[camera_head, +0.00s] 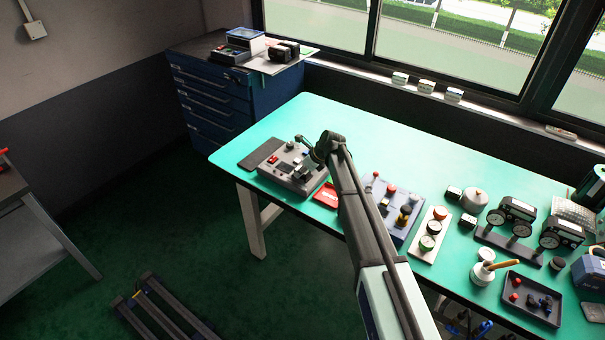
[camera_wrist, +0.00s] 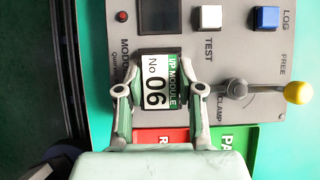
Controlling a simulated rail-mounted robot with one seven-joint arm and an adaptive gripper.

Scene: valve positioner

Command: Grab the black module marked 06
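The black module marked 06 (camera_wrist: 160,82) shows in the wrist view, with a white and green label reading "I/P MODULE No 06". It sits at the near edge of a grey test panel (camera_wrist: 228,50), below a dark square window. My gripper (camera_wrist: 160,92) is open, with one fingertip on each side of the module and a narrow gap on both sides. In the head view the grey panel (camera_head: 285,172) stands at the left end of the green bench, and my gripper (camera_head: 309,160) is over its right part. The module cannot be made out there.
A clamp lever with a yellow knob (camera_wrist: 298,92) lies close right of my gripper. Red (camera_wrist: 160,135) and green (camera_wrist: 237,145) trays are just in front of the panel. A block with coloured knobs (camera_head: 395,208) and gauges (camera_head: 510,215) stand further right on the bench (camera_head: 400,140).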

